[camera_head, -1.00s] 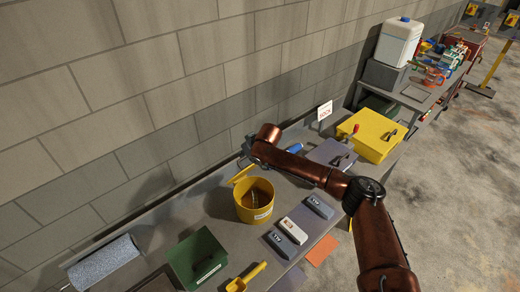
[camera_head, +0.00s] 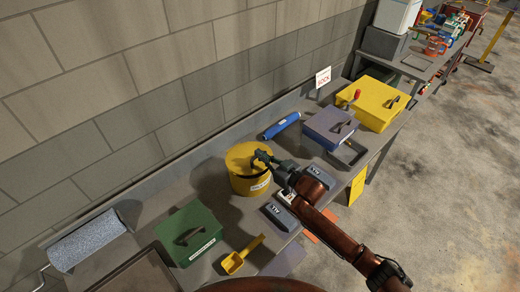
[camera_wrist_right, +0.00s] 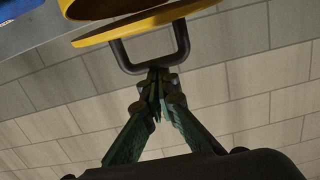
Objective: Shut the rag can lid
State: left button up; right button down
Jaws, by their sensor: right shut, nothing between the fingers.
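The yellow rag can (camera_head: 250,184) stands upright on the bench near the wall. Its yellow lid (camera_head: 243,154) now lies over the can's mouth. The head view does not show whether it sits fully down. In the right wrist view the lid (camera_wrist_right: 150,25) shows edge-on beside the can's rim, with a dark U-shaped handle (camera_wrist_right: 183,45) on it. My right gripper (camera_head: 262,158) is at the lid's right side in the head view. Its fingers are together and empty in the wrist view (camera_wrist_right: 158,85), right at the handle. I cannot tell whether they touch it. My left gripper is out of view.
A green box (camera_head: 189,234) and a yellow scoop (camera_head: 240,256) lie left and in front of the can. A blue roll (camera_head: 281,126), a grey-purple box (camera_head: 330,127) and a yellow box (camera_head: 377,104) stand to the right. Small grey boxes (camera_head: 282,215) lie near my right arm.

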aim_at(264, 167)
jog(key=f, duration=0.1)
jog(key=s+d+f, duration=0.1)
jog(key=shift+f, duration=0.3)
jog(key=shift+s+f+b, duration=0.15)
jog(key=shift+f+b, duration=0.15)
jog(key=shift+f, duration=0.45)
jog(key=shift+d+f, duration=0.1)
jog(key=shift+f, duration=0.1)
jog(key=r+p, duration=0.1)
jog(key=r, duration=0.1)
jog(key=r+p, duration=0.3)
jog(key=r, duration=0.1)
jog(key=shift+w+a, duration=0.3)
jog(key=shift+w, duration=0.1)
jog(key=s+d+f+b, duration=0.1)
jog(key=s+d, duration=0.5)
jog(key=s, duration=0.1)
jog(key=shift+s+d+f, duration=0.2)
jog(key=shift+s+f, duration=0.05)
jog(key=shift+f, duration=0.15)
jog(key=shift+f, duration=0.1)
